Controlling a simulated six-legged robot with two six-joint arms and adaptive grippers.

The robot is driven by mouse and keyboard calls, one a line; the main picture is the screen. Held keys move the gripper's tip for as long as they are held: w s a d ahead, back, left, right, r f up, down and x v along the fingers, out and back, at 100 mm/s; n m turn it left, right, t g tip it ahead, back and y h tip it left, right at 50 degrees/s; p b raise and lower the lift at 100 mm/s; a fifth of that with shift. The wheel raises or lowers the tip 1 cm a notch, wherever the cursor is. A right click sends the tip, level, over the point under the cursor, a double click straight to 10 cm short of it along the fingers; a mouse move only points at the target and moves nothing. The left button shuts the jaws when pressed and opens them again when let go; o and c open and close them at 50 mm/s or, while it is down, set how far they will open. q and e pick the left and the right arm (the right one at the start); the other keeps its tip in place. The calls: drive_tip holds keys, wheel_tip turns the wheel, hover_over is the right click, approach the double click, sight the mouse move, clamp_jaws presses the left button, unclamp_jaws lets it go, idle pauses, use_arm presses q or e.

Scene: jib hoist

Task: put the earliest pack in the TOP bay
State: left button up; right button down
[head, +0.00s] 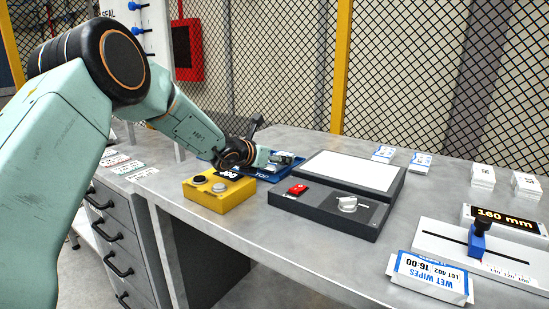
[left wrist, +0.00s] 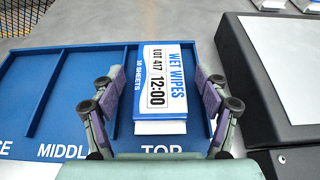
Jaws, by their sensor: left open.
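The blue tray (left wrist: 87,95) has bays labelled MIDDLE and TOP, and part of another label shows at the left edge. A white and blue wet wipes pack (left wrist: 165,85), marked LOT 417 and 12:00, lies in the TOP bay. My left gripper (left wrist: 158,82) is open, with one finger on each side of this pack. Whether the fingers touch it I cannot tell. In the head view my arm partly hides the tray (head: 262,177). Another pack (head: 430,279), marked LOT 402 and 16:00, lies at the front right. My right gripper is out of view.
A yellow button box (head: 218,194) stands in front of the tray. A dark panel (head: 325,215) with a white top, red switch and knob is right of it. A 160 mm slide gauge (head: 480,250) and several packs (head: 482,177) are further right. Mesh fencing stands behind.

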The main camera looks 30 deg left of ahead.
use_arm(q)
drive_tip(key=shift+r, duration=0.1)
drive_tip(key=shift+s+r, duration=0.2)
drive_tip(key=shift+s, duration=0.05)
drive_tip(key=v, duration=1)
drive_tip(key=shift+s+a+r, duration=0.1)
drive_tip(key=shift+s+a, duration=0.05)
drive_tip(key=shift+a, duration=0.05)
drive_tip(key=shift+s+r, duration=0.1)
drive_tip(key=shift+s, duration=0.35)
